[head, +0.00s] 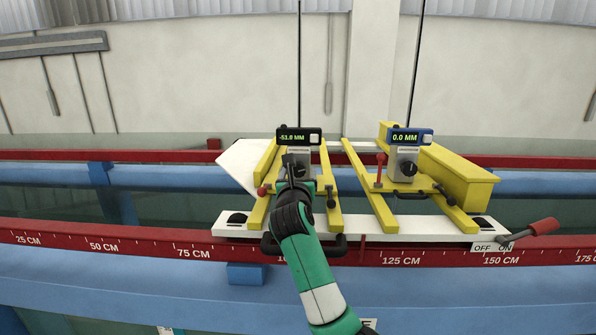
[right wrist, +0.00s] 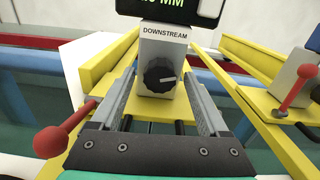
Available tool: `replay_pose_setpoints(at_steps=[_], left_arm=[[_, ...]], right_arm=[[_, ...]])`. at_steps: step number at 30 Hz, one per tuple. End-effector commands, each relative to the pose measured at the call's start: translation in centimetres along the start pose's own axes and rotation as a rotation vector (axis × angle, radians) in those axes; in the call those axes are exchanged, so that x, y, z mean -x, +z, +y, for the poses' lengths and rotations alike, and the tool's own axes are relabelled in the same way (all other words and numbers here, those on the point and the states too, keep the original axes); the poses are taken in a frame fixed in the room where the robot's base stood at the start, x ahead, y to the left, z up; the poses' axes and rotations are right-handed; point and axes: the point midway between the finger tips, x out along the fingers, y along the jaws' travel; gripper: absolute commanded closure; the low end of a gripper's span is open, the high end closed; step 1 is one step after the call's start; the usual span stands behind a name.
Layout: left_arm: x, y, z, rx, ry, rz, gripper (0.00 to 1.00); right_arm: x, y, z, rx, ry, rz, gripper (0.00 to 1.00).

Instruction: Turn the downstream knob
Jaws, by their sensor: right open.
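The downstream gauge (head: 298,148) stands on the left yellow carriage in the head view, with its display reading -51.0 MM. In the right wrist view its grey box (right wrist: 163,45) carries the label DOWNSTREAM. The black downstream knob (right wrist: 160,76), with a light pointer mark, is on the front of that box. My right gripper (head: 292,165) is in front of the box and partly hides the knob in the head view. Its jaws are open. In the right wrist view they appear to either side of the knob; contact cannot be told. My left gripper is not in view.
A second gauge (head: 405,138) with a blue frame reads 0.0 MM to the right. A red-ended lever (head: 265,190) stands close left of my gripper. Another red-handled lever (head: 540,228) is by the OFF/ON plate. The red scale rail (head: 130,247) runs along the front.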

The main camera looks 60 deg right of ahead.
Motion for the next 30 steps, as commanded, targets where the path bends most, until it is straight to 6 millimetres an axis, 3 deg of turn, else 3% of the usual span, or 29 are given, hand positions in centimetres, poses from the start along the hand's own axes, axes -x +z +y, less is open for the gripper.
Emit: replay_pose_setpoints(at_steps=[8, 21, 30], left_arm=[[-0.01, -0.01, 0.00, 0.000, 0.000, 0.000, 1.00], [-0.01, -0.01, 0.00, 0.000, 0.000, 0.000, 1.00], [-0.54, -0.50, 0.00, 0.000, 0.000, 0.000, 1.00]], right_arm=[[-0.29, -0.03, -0.01, 0.000, 0.000, -0.001, 0.22], [-0.25, -0.02, -0.01, 0.001, 0.000, -0.001, 0.99], [-0.26, 0.13, 0.00, -0.121, -0.001, -0.001, 1.00]])
